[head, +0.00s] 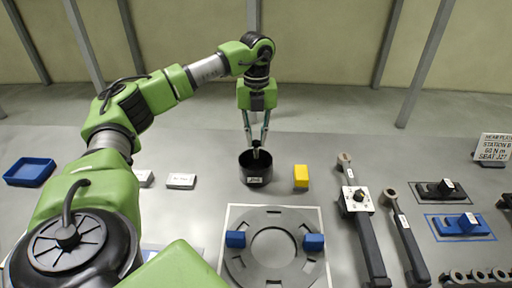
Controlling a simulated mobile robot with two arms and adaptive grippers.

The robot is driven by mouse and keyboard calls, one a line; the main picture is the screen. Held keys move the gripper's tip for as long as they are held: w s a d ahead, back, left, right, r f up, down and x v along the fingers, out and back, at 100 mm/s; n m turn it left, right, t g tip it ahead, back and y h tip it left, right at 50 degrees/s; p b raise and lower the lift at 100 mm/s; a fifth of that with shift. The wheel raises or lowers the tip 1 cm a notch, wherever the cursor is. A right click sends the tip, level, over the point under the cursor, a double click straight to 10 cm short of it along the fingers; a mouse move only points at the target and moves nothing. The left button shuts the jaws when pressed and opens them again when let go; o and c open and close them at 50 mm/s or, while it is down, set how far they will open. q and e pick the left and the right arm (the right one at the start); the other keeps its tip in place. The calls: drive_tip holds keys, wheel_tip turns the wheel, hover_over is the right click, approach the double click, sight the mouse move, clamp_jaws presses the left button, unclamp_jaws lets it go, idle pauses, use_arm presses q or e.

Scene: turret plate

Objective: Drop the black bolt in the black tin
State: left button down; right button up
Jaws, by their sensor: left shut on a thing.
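My left gripper (257,146) points straight down over the black tin (257,176). Its fingers are closed together on a small dark thing, likely the black bolt, whose lower end is hard to make out against the tin. The fingertips are at or just above the tin's mouth. The tin is round, with a pale label on its front, and stands upright on the grey table. My right gripper is not in view.
A yellow block (301,176) stands right of the tin. The grey turret plate (240,262) with two blue blocks lies in front. Long wrenches (405,235) lie to the right. A blue tray (30,171) is at far left, with white labels (181,181) between.

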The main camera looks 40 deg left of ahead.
use_arm(q)
drive_tip(key=shift+s+f, duration=0.1)
drive_tip(key=shift+s, duration=0.05)
drive_tip(key=c, duration=2.2)
unclamp_jaws()
drive_tip(key=o, duration=0.4)
drive_tip(key=shift+c, duration=0.2)
wheel_tip(320, 180, up, 12)
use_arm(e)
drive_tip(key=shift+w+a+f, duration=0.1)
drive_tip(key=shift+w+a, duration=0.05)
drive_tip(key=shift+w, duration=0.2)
